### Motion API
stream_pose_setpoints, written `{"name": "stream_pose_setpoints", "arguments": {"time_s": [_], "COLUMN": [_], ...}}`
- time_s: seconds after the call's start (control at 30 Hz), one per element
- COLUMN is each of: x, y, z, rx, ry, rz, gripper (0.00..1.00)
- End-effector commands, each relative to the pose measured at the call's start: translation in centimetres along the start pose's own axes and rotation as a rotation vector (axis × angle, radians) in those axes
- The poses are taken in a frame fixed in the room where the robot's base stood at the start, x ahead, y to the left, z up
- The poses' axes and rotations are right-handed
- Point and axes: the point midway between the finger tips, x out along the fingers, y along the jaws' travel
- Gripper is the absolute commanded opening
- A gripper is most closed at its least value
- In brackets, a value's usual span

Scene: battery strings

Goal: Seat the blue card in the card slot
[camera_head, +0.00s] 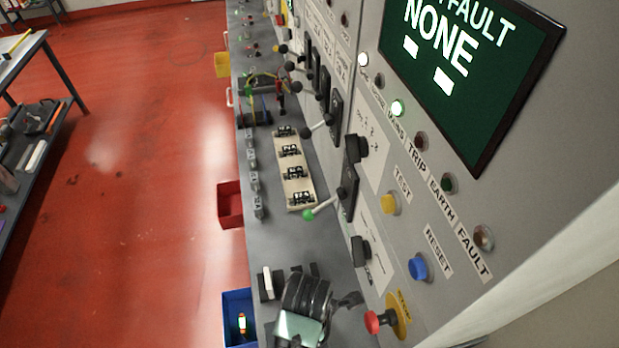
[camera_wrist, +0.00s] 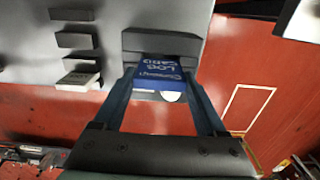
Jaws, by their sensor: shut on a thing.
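The blue card (camera_wrist: 160,73), printed "LOG CARD", is held between the two fingers of my gripper (camera_wrist: 158,80) in the wrist view. Its far edge is right up against a dark grey block (camera_wrist: 160,41), which looks like the card slot. I cannot tell whether the edge is inside the opening or only at its face. In the head view my gripper (camera_head: 305,308) is low over the near end of the grey bench. The blue card does not show clearly there.
A white card (camera_head: 267,281) stands in a dark block left of my gripper; it also shows in the wrist view (camera_wrist: 78,80). A blue bin (camera_head: 229,305) and a red bin (camera_head: 228,205) hang on the bench's left edge. The control panel (camera_head: 400,240) with knobs rises close on the right.

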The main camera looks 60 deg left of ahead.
Motion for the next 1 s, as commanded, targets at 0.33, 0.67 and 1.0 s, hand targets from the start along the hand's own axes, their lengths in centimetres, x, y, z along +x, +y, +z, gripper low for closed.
{"name": "stream_pose_setpoints", "arguments": {"time_s": [0.33, 0.67, 1.0], "x": [4.1, 4.4, 4.5], "y": [-0.1, -0.1, -0.1], "z": [0.0, 0.0, 0.0], "rx": [0.0, 0.001, 0.0], "ry": [0.001, 0.001, 0.001], "rz": [-0.001, 0.0, -0.001], "gripper": [0.19, 0.19, 1.0]}}
